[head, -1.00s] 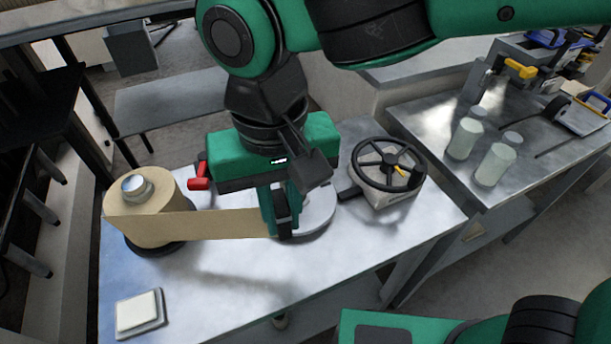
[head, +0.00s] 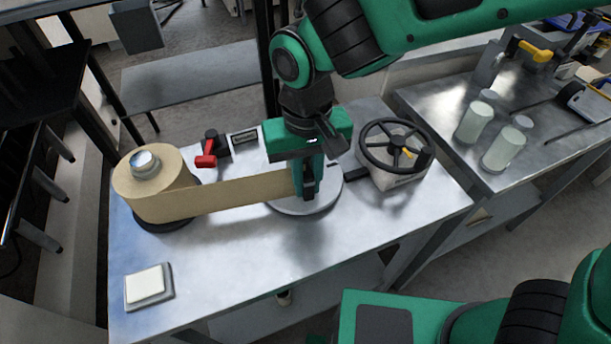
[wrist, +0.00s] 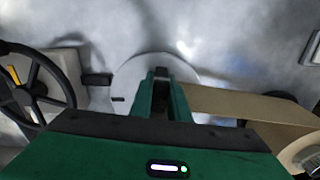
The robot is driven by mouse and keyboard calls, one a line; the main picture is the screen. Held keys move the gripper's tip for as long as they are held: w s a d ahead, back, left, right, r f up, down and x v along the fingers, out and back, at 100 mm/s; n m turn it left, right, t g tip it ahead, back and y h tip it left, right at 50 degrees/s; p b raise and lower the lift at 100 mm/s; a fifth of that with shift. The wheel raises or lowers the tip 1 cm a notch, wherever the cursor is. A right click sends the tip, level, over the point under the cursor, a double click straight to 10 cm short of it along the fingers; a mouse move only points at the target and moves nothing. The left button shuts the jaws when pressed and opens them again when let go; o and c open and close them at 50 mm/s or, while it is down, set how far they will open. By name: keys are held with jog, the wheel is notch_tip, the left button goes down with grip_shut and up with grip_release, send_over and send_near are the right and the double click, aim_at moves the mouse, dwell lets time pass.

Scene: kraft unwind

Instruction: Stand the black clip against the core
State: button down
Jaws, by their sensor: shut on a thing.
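My gripper (head: 307,190) points down over a pale round plate (head: 330,200) on the bench. It is shut on a narrow dark upright piece, which looks like the black clip (head: 309,184); its dark top shows between the green fingers in the wrist view (wrist: 160,73). A brown paper strip (head: 240,191) runs from the kraft roll (head: 140,183) at left to the fingers. Its end there is hidden, so I cannot tell if the fingers touch it. The core on the plate is hidden behind my gripper; contact between clip and core cannot be seen.
A black handwheel (head: 395,147) on a pale block stands right of the plate, with a black bar (head: 355,174) between them. A red-handled tool (head: 207,158) lies behind the strip. A white pad (head: 146,283) sits front left. The front middle bench is clear.

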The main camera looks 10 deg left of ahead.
aim_at(308, 172)
jog(key=shift+f, duration=0.15)
jog(key=c, duration=1.7)
grip_release()
notch_tip(308, 172, up, 12)
jog(key=shift+r, duration=0.15)
jog(key=shift+d, duration=0.1)
